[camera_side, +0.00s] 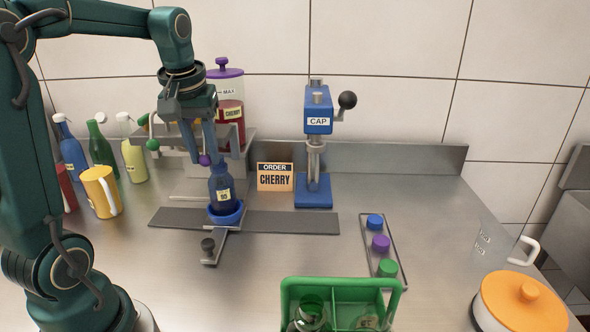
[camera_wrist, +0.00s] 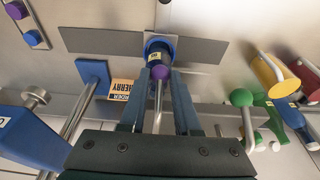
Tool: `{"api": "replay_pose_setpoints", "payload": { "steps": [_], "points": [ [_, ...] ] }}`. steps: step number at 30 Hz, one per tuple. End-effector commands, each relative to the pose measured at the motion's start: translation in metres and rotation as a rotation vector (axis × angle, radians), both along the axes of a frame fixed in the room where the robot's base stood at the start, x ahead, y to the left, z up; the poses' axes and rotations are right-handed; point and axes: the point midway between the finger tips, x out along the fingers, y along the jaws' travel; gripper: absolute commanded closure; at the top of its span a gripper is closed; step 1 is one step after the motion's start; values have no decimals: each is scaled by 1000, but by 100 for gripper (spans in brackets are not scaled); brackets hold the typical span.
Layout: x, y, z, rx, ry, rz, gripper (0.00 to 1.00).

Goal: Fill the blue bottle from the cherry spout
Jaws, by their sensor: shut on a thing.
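The dark blue bottle (camera_side: 222,190) stands upright in a blue cup-shaped holder (camera_side: 226,215); it also shows in the wrist view (camera_wrist: 155,52). Its fill level cannot be told. The cherry dispenser (camera_side: 231,125), with a purple lid and red contents, stands behind my arm. A purple knob (camera_side: 204,159) on a metal rod is just above the bottle, and it also shows in the wrist view (camera_wrist: 159,73). My gripper (camera_side: 205,158) is shut on this knob, with one finger on each side. The cherry spout's mouth is hidden behind my fingers.
An order card (camera_side: 275,177) reads CHERRY. The blue CAP press (camera_side: 318,125) stands to its right. Blue, purple and green caps lie on a rail (camera_side: 395,255). A green crate (camera_side: 342,285) and an orange-lidded pot (camera_side: 522,300) are in front.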

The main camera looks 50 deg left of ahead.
Motion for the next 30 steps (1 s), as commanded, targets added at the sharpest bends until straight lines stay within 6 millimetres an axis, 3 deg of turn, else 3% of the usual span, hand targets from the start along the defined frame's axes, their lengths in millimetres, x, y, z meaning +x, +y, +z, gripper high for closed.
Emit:
{"api": "replay_pose_setpoints", "payload": {
  "steps": [13,30],
  "points": [
    [0,0,-20,1,1,0,100],
    [-1,-1,-22,-5,8,0,100]
  ]
}}
